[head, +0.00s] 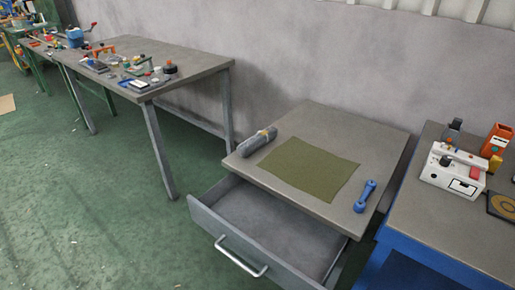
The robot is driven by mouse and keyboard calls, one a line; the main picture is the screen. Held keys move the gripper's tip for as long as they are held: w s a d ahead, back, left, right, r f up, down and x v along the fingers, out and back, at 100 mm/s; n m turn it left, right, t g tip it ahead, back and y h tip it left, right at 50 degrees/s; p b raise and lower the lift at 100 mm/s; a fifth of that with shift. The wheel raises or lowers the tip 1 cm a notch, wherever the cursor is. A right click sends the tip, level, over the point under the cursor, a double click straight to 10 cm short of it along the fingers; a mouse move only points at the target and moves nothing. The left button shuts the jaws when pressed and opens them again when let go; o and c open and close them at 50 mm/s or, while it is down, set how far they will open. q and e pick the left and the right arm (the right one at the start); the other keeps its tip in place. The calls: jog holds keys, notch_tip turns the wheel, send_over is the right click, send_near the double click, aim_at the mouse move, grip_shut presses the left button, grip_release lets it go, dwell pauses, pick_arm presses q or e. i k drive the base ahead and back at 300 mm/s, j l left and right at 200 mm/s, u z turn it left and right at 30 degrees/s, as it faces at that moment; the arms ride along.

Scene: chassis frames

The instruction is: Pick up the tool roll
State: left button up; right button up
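A rolled grey bundle with a light tie around it, which looks like the tool roll (257,141), lies on the left side of a low grey cabinet top (330,122). A flat olive-green mat (309,168) lies to its right, spread out on the same top. Neither of my grippers shows in the head view, so nothing is seen touching the roll.
Below the top, a grey drawer (268,215) stands pulled open and looks empty. A blue tool (365,196) lies right of the mat. A blue bench (440,215) with a white device (453,172) is at right. A cluttered workbench (190,66) stands at left. Green floor is clear at front left.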

aim_at(250, 146)
jog(key=k+l+z, duration=0.1)
jog(key=k+z, duration=0.15)
jog(key=k, duration=0.3)
jog(key=k+l+z, duration=0.25)
jog(key=k, duration=0.3)
jog(key=j+z, duration=0.15)
jog(key=z, duration=1.85)
jog(key=j, duration=0.4)
jog(key=k+j+z, duration=0.15)
jog(key=j, duration=0.7)
jog(key=k+j+z, duration=0.15)
jog(key=j, duration=0.65)
jog(key=k+j+z, duration=0.15)
jog(key=j, duration=0.25)
